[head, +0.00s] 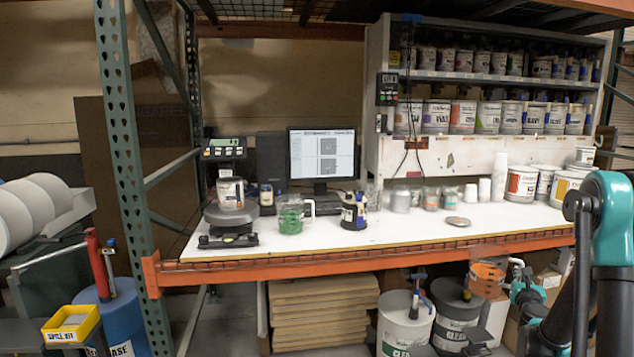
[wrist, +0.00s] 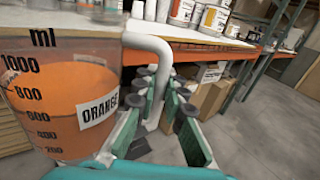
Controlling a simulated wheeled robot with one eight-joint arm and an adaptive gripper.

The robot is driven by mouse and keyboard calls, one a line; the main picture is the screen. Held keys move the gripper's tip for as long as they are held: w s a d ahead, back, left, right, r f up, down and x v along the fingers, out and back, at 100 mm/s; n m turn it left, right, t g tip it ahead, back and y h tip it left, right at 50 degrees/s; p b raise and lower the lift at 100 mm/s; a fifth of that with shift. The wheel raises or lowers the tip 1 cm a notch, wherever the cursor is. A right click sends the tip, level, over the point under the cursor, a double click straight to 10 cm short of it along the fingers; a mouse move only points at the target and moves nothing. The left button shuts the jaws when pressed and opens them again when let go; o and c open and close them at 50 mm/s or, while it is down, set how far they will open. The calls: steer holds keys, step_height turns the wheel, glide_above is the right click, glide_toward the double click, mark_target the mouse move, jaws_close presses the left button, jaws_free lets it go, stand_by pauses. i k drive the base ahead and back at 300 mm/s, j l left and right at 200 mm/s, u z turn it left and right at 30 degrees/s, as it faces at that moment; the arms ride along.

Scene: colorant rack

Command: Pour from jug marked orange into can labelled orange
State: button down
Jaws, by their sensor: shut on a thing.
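A clear measuring jug (head: 487,279) of orange liquid hangs in front of the bench, below the worktop edge, at the lower right. In the wrist view the jug (wrist: 60,112) bears an ORANGE label and a millilitre scale, its liquid level near the upper marks. It looks nearly upright. My gripper (head: 519,284) is shut on its white handle, which runs between the fingers (wrist: 163,108) in the wrist view. A small open can (head: 230,193) with a pale and orange label stands on the scale at the bench's left. Its wording is too small to read.
The scale (head: 228,240) has a raised display. A jug of green liquid (head: 290,217) and a dark bottle holder (head: 353,212) stand to its right. A monitor (head: 321,153) is behind. The orange bench edge beam (head: 400,258) lies between jug and worktop. Lidded buckets (head: 405,325) stand below.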

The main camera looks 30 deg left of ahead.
mark_target(230, 188)
steer(key=k+u, duration=0.35)
steer(key=u, duration=1.15)
steer(key=i+l+u, duration=0.1)
steer(key=l, duration=0.25)
steer(key=i+l+u, duration=0.1)
steer(key=l, duration=0.25)
steer(key=l+u, duration=0.1)
steer(key=l, duration=0.3)
